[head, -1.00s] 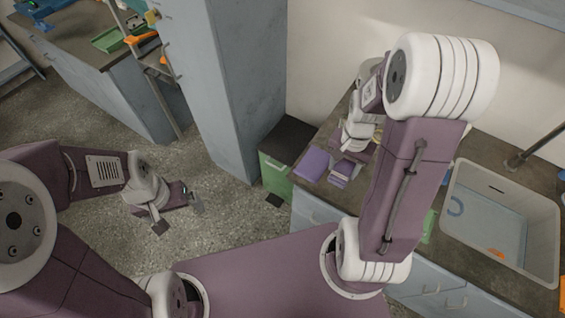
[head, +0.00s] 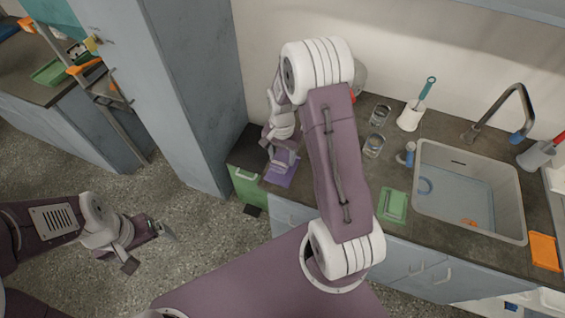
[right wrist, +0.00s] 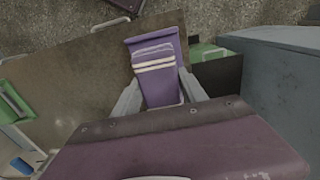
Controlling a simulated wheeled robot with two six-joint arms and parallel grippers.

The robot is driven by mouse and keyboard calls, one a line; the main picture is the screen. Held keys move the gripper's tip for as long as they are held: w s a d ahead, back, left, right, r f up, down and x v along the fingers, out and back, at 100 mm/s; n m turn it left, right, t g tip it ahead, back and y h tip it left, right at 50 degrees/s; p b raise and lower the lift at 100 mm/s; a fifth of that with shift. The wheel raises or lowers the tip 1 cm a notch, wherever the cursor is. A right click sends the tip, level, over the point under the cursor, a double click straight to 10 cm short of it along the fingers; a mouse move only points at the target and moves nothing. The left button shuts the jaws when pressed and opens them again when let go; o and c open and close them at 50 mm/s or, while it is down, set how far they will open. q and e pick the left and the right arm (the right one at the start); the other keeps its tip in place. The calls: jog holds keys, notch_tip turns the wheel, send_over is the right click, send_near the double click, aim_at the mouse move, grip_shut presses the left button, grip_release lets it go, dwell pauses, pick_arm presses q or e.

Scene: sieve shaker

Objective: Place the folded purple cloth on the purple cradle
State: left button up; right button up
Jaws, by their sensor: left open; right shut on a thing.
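The purple cradle (head: 282,181) sits at the left end of the dark counter in the head view, partly covered by my right gripper. In the right wrist view, the cradle (right wrist: 150,38) shows beyond and beside the folded purple cloth (right wrist: 160,92), which has pale stripes. My right gripper (right wrist: 160,82) is shut on the cloth, a finger on each side. The cloth is over the cradle. I cannot tell whether it touches it. My left gripper (head: 149,249) is open and empty above the floor at the left.
A green cabinet (head: 246,188) and a tall grey cabinet (head: 190,90) stand left of the counter.

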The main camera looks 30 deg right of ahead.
aim_at(283, 163)
notch_tip(283, 163, down, 4)
jog(key=shift+s+r, duration=0.1)
jog(key=shift+r, duration=0.15)
jog(key=shift+f, duration=0.3)
jog(key=shift+f, duration=0.1)
jog(key=o, duration=1.3)
